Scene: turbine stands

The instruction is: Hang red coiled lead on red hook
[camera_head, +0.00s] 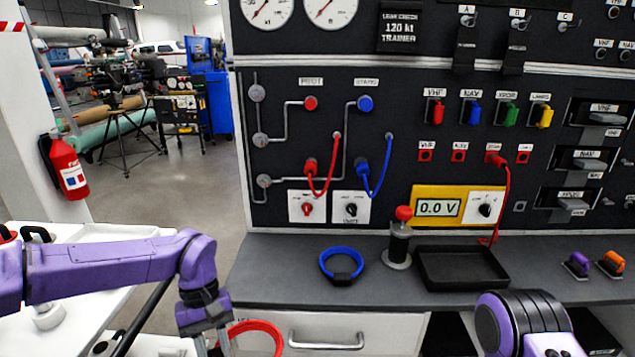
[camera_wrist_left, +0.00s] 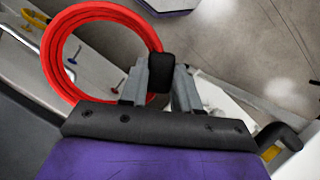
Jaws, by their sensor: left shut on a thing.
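The red coiled lead (camera_wrist_left: 58,50) is a ring of several loops with a black grip block (camera_wrist_left: 158,72). My left gripper (camera_wrist_left: 160,85) is shut on that block, and the coil hangs out to the left in the wrist view. In the head view the coil (camera_head: 258,334) shows beside my left gripper (camera_head: 213,345), in front of the drawer; its lower part is cut off.
A blue coiled lead (camera_head: 342,265), a red-topped stand (camera_head: 399,240) and a black tray (camera_head: 462,268) are on the bench. A drawer handle (camera_head: 326,341) juts out right of the coil.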

